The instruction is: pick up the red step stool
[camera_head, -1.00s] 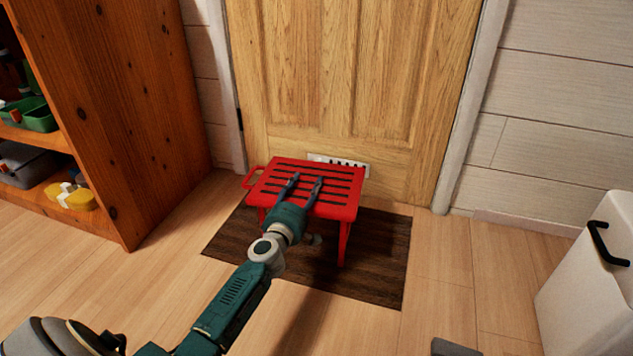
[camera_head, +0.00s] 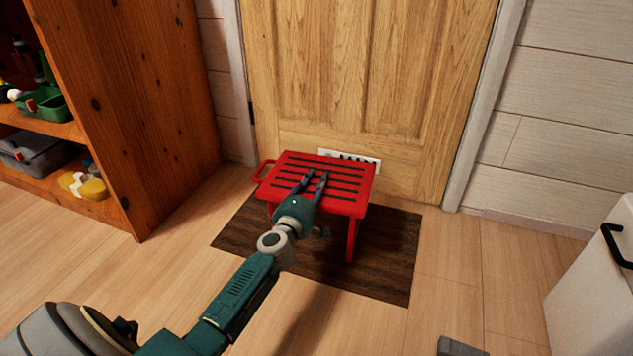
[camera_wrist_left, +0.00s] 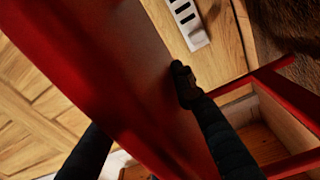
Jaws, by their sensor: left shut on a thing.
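The red step stool (camera_head: 346,203) stands over a dark mat in front of the wooden door. Its top has dark strips, and a loop handle sticks out at its left side. My left gripper (camera_head: 315,177) reaches it from the front, with its fingers over the slatted top. In the left wrist view a red part of the stool (camera_wrist_left: 110,75) runs between the two dark fingers, and the gripper is shut on it. The exact contact is partly hidden. I cannot tell whether the legs touch the mat. My right gripper is not in view.
The dark mat (camera_head: 385,268) lies beneath the stool. The wooden door (camera_head: 330,80) with a white slotted plate (camera_head: 372,162) is close behind. A wooden shelf unit (camera_head: 130,100) stands left, and a white bin (camera_head: 590,290) with a black handle stands right.

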